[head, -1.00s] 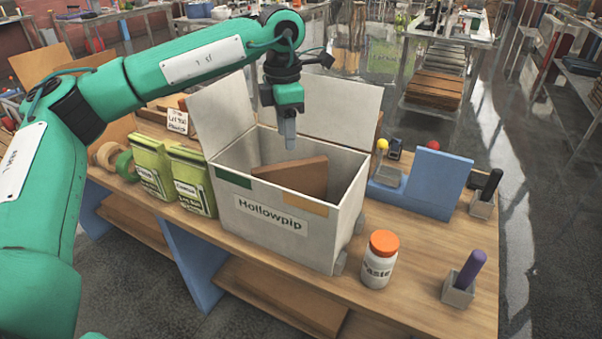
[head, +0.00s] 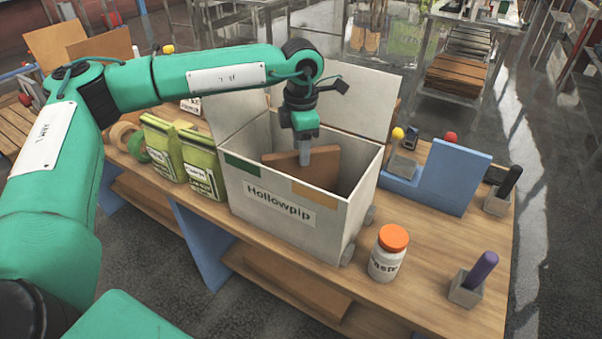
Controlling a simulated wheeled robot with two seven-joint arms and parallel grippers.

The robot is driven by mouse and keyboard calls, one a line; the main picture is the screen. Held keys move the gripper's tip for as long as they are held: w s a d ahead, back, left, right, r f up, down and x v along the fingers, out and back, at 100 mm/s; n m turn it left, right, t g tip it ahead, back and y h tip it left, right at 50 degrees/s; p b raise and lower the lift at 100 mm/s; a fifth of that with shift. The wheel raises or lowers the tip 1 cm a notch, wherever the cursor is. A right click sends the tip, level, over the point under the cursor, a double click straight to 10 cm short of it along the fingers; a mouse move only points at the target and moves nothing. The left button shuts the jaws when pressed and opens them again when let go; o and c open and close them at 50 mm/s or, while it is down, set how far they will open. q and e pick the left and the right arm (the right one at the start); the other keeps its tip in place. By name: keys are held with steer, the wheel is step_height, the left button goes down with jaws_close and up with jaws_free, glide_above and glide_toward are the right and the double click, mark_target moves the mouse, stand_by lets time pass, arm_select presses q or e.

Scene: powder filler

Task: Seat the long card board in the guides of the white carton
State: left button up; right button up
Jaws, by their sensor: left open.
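The white carton (head: 250,186) stands on the wooden table with its flaps up and "Hollowpip" on its front. A brown card board (head: 321,170) stands tilted inside it, its upper edge sloping; its lower part is hidden by the front wall. I cannot tell whether it sits in any guides. My left gripper (head: 305,160) points down into the carton opening, its fingertips at the board's upper edge in the picture. It is open; whether it touches the board is unclear. My right gripper is not in view.
Green-labelled bags (head: 201,165) and tape rolls (head: 132,140) stand left of the carton. A white jar with an orange lid (head: 388,252), a blue stand (head: 449,177) and a purple-handled tool (head: 481,268) are on the right. Bare tabletop lies between them.

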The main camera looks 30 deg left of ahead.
mark_target(301, 175)
arm_select(q)
steer(key=shift+f, duration=2)
jaws_close()
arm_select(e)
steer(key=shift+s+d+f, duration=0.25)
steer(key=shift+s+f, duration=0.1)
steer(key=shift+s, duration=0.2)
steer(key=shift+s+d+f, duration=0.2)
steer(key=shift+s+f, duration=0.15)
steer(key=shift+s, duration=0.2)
arm_select(q)
steer(key=shift+r, duration=0.1)
